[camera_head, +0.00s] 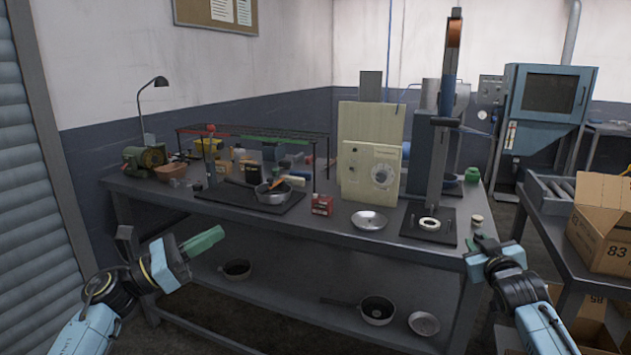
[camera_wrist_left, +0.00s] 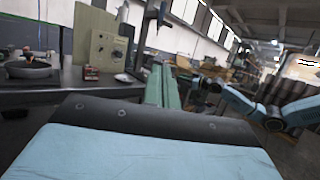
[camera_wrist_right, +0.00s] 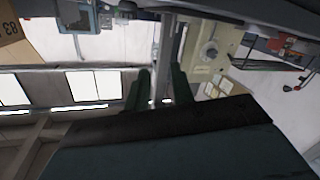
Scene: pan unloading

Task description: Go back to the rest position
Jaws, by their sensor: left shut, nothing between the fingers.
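My left gripper (camera_head: 204,241) is in front of the workbench at the left, held away from everything. Its green fingers are together and empty, as the left wrist view also shows (camera_wrist_left: 162,88). My right gripper (camera_head: 487,243) is by the bench's front right corner. In the right wrist view its two dark green fingers (camera_wrist_right: 160,90) stand apart with nothing between them. A pan (camera_head: 272,196) with an orange item in it sits on a dark plate on the bench. A metal dish (camera_head: 369,221) lies to its right.
The workbench (camera_head: 330,239) carries a red box (camera_head: 322,205), a beige panel box (camera_head: 369,174) and a tall stand (camera_head: 436,170). Pans (camera_head: 377,310) and a bowl (camera_head: 424,323) lie on its lower shelf. Cardboard boxes (camera_head: 602,225) stand at the right.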

